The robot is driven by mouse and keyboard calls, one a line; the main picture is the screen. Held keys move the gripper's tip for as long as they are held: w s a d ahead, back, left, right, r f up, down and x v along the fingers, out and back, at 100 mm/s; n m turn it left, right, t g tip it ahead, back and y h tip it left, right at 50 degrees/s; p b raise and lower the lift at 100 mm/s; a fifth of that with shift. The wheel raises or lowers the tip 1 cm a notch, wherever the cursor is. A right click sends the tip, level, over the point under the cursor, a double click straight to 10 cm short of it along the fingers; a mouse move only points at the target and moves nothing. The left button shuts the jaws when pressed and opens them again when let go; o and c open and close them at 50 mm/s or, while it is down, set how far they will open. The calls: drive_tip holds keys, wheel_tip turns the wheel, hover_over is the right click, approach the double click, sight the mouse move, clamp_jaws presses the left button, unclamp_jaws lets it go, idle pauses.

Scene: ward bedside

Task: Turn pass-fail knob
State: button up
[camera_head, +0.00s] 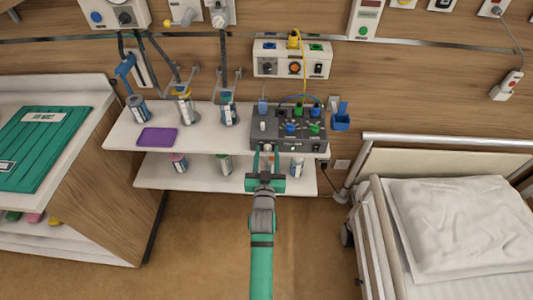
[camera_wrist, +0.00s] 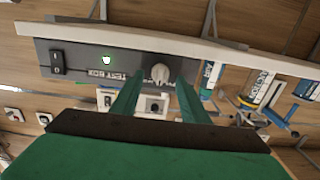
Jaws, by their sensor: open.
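The grey test box (camera_head: 310,142) stands on the white wall shelf, with coloured plugs and leads on its top. My gripper (camera_head: 266,153) is open in front of the panel. In the wrist view its green fingers (camera_wrist: 160,84) lie on either side of the knob; contact cannot be told.
The upper shelf (camera_head: 205,141) holds a purple pad (camera_head: 157,137) and several bottles in holders left of the box. A lower shelf (camera_head: 208,179) with small containers lies under it. A bed (camera_head: 450,225) is at right, a cabinet (camera_head: 110,210) at left. Floor between is clear.

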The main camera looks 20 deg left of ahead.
drive_tip(key=shift+w, duration=0.1)
drive_tip(key=shift+d, duration=0.1)
clamp_jaws()
